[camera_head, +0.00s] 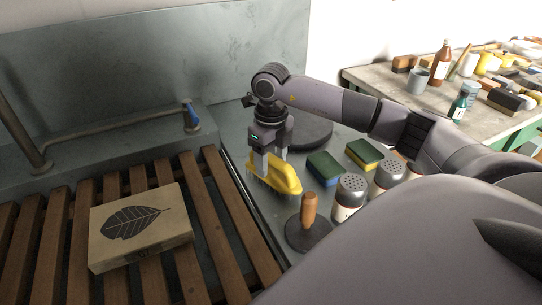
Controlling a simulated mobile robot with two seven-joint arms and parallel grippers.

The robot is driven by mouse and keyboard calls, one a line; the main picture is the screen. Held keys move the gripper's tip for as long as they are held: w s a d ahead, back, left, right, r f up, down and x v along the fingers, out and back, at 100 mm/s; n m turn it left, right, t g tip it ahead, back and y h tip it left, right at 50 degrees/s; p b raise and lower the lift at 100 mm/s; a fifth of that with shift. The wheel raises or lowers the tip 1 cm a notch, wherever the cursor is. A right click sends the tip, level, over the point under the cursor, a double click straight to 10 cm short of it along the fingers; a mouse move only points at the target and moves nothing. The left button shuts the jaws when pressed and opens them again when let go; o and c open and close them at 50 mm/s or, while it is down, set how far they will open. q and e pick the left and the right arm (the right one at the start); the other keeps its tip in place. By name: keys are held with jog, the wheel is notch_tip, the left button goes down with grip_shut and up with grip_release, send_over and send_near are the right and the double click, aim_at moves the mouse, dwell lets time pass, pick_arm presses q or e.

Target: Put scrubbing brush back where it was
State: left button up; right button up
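The scrubbing brush (287,180) is yellow with dark bristles pointing down. It is over the grey metal counter, just right of the slatted wooden rack. My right gripper (274,162) comes down on it from above, with one finger in front of the brush's left part and the other behind it. The fingers straddle the yellow body. I cannot tell whether they press on it or whether the bristles touch the counter. My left gripper is not in view.
A printing block with a leaf (140,228) lies on the wooden rack (227,205). Two sponges (325,168), several shakers (348,197) and a wooden-handled round tool (308,232) stand right of the brush. A dark round disc (312,133) lies behind. A cluttered table (380,87) is farther back.

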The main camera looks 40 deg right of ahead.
notch_tip(320, 180, up, 12)
jog(key=shift+r, duration=0.2)
dwell(0.4)
dwell(0.5)
